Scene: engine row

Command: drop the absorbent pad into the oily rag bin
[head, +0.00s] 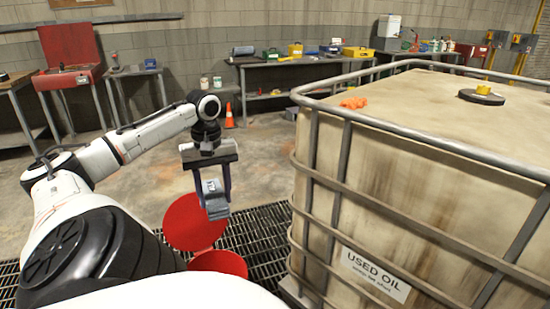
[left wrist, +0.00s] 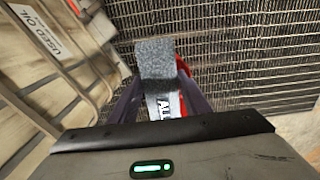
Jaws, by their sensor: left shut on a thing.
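The absorbent pad (head: 217,212) is a grey block between the fingers of my left gripper (head: 216,200), which is shut on it. In the left wrist view the pad (left wrist: 155,58) shows its rough grey end, with a pale lettered surface nearer the camera. The oily rag bin is red; its round lid (head: 188,226) stands open and its body (head: 218,263) is low on the grating. The gripper holds the pad in the air near the bin, overlapping the lid's right edge in the head view. In the left wrist view the pad mostly hides the bin. My right gripper is not in view.
A caged used oil tank (head: 350,205) stands close on the right, with an orange rag (head: 354,103) on top. Dark floor grating (head: 262,235) lies around the bin. A workbench (head: 290,62), an orange cone (head: 229,116) and a red parts washer (head: 70,55) are farther back.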

